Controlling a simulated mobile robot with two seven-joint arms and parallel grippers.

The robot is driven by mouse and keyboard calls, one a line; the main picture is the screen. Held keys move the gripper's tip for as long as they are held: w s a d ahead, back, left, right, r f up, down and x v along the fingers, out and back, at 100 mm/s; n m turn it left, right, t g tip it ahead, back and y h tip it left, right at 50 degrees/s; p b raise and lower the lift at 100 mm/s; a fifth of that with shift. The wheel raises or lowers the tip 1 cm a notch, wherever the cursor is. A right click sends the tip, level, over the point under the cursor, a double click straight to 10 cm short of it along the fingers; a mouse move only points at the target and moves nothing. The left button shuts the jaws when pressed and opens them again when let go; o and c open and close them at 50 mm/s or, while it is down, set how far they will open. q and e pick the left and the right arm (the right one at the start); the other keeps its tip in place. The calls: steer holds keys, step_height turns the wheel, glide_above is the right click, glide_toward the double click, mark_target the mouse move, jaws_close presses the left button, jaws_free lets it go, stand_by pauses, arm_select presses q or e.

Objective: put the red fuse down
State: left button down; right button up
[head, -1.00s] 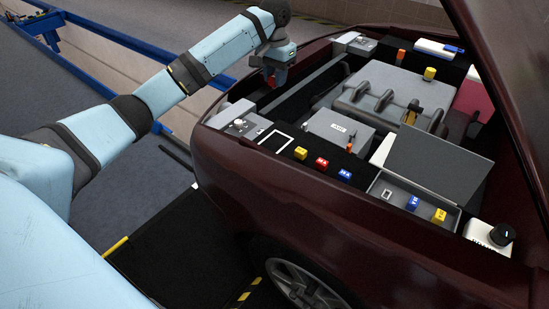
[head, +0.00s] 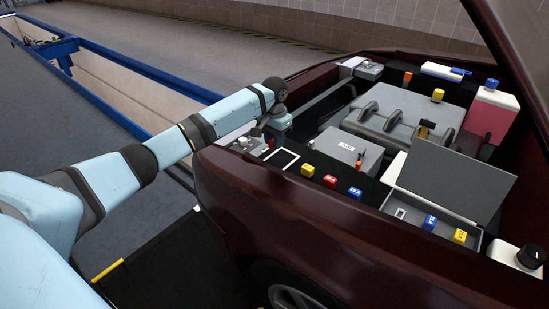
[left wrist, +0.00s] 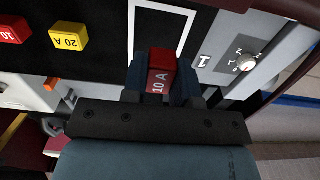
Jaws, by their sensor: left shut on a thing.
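My left gripper (head: 272,138) is low over the front left corner of the engine bay in the head view. In the left wrist view, the left gripper (left wrist: 162,85) is shut on a red fuse (left wrist: 160,70) marked 10 A. The fuse is between its two fingers, close to a white outlined rectangle (left wrist: 187,35) on a black surface. The outlined rectangle also shows in the head view (head: 291,163), with its inside empty. I cannot tell whether the fuse touches the surface. My right gripper is not in view.
Yellow (head: 307,170), red (head: 330,181) and blue (head: 355,192) fuses stand in a row right of the outline. A grey panel with a dial (left wrist: 246,62) lies beside it. A grey tray (head: 470,240) holds more fuses. The raised hood (head: 515,40) is at the right.

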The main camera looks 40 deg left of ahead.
arm_select(q)
step_height(320, 180, down, 6)
steer(key=shift+f+b, duration=0.1)
steer(key=shift+b, duration=0.55)
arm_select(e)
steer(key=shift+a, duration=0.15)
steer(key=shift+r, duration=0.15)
arm_select(q)
steer(key=c, duration=0.9)
jaws_free()
steer(key=shift+f, duration=0.1)
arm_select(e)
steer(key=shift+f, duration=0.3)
arm_select(q)
step_height(320, 180, up, 6)
steer(key=shift+r+p, duration=0.15)
steer(key=shift+p, duration=0.75)
step_height(320, 180, up, 6)
steer(key=p, duration=0.1)
glide_above(274, 164)
steer(key=shift+d, duration=0.1)
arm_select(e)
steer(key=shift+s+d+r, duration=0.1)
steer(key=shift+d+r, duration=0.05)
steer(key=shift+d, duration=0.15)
